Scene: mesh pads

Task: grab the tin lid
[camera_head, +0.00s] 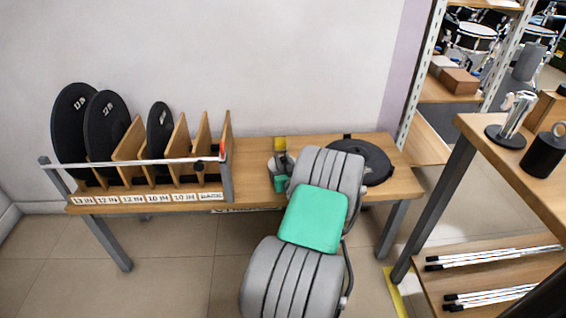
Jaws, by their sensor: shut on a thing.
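My gripper (279,158) is at the bench top, just left of my upper grey arm link, and is partly hidden by my own arm. A small yellow piece, which looks like the tin lid (280,144), shows right at its fingertips. My gripper is shut on it. The fingers are small in view, so the exact grip and the lid's underside cannot be made out. I cannot tell whether the lid touches the bench.
The wooden bench (250,150) bears a rack (228,150) of upright black pads at left. A black round pad (372,162) lies right of my arm, partly hidden by it. A shelf table (480,128) with metal and black parts stands at right.

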